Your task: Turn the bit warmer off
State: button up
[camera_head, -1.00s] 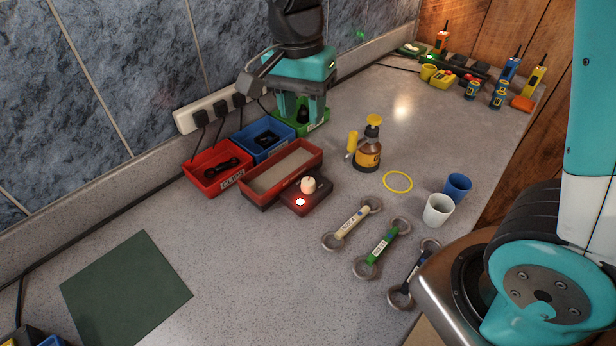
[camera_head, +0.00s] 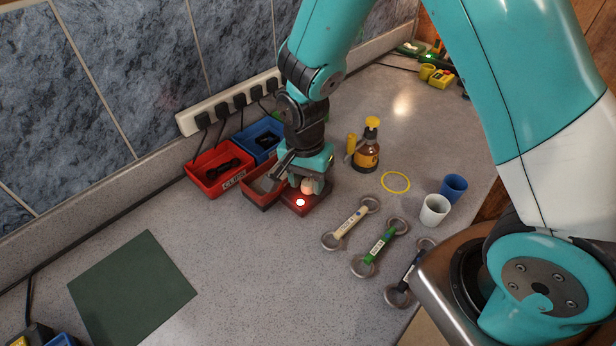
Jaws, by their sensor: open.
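The bit warmer (camera_head: 262,193) is a dark red box with an open tray and a lower control block at its right end. A red light (camera_head: 300,203) glows on the control block. A cream knob (camera_head: 308,186) sits on the block behind the light. My gripper (camera_head: 307,184) is open and points down over the block, its fingers around or just beside the knob. I cannot tell whether they touch it. The gripper and arm hide part of the tray.
A red bin (camera_head: 213,172) and blue bin (camera_head: 258,138) stand behind, below a power strip (camera_head: 225,103).

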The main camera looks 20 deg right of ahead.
jog(key=c, duration=0.6)
jog(key=shift+c, duration=0.2)
jog(key=shift+n, duration=0.3)
jog(key=n, duration=0.5)
jog(key=shift+n, duration=0.3)
jog(key=n, duration=0.5)
jog(key=shift+n+t+b, duration=0.3)
jog(key=shift+n, duration=0.1)
jog(key=o, duration=0.6)
